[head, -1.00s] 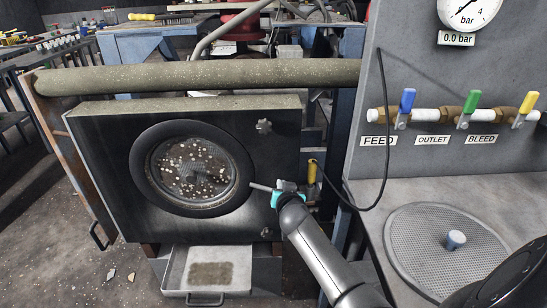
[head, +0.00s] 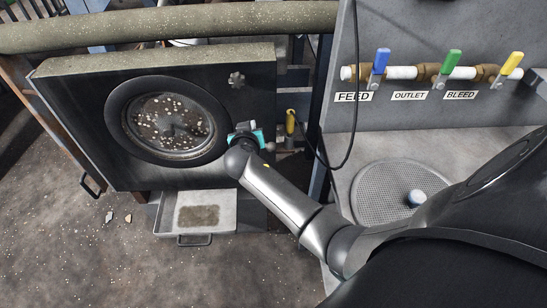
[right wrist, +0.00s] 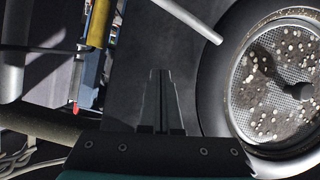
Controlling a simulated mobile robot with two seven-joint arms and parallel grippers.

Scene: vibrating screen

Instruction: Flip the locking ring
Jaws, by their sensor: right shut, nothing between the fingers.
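The locking ring (head: 114,116) is a thick black ring around a round mesh window (head: 170,128) on the front of the dark screen box. It also shows at the right of the right wrist view (right wrist: 212,85). My right gripper (head: 232,139) is in front of the box at the ring's right side, with its fingertips mostly hidden in the head view. In the right wrist view its fingers (right wrist: 158,78) are shut and empty, apart from the ring. A light grey rod (right wrist: 190,18) ends near the ring, above the fingertips. My left gripper is not in view.
A star-shaped knob (head: 236,80) sits at the box's upper right. A yellow-handled part (head: 290,121) stands right of my gripper. Below is a metal tray (head: 228,211). The blue (head: 381,60), green and yellow valve levers are on the right panel. A black cable hangs between.

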